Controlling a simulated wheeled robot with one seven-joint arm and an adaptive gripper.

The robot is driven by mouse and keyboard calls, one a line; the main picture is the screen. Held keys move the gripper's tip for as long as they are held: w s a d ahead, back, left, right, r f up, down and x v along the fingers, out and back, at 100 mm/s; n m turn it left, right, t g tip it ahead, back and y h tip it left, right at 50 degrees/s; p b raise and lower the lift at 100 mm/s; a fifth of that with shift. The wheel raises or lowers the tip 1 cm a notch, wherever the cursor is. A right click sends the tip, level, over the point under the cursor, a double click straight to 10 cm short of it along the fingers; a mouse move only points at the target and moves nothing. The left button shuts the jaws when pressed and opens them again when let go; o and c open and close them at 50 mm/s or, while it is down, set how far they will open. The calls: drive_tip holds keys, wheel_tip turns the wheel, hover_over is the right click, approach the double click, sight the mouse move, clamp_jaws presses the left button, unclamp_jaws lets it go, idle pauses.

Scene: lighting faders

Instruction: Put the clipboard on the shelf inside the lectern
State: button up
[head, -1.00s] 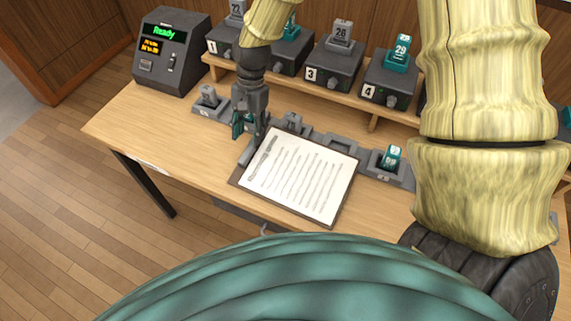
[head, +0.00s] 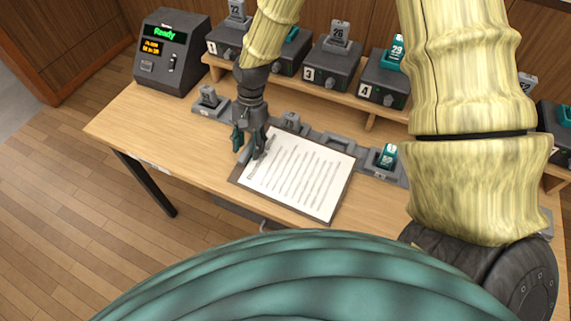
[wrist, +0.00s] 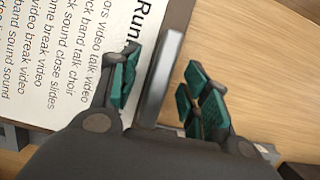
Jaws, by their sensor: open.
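The clipboard (head: 236,179) lies flat on the wooden desk, with a white printed sheet (head: 305,180) on its brown board. My gripper (head: 250,150) is open at the clipboard's left end, pointing down at it. In the wrist view my gripper's two teal-padded fingers (wrist: 160,97) stand on either side of the clipboard's grey metal clip (wrist: 162,75), with visible gaps and nothing held. The clip's lower end is hidden by my gripper body. I cannot make out a lectern or its shelf in these views.
A grey console (head: 172,55) showing "Ready" stands at the desk's left back. Several numbered fader boxes, such as box 3 (head: 327,75), sit on a raised wooden shelf (head: 385,115). Grey holders with tags (head: 386,160) line the desk behind the clipboard. The desk's left front (head: 150,125) is clear.

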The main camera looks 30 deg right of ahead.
clamp_jaws()
idle(0.3)
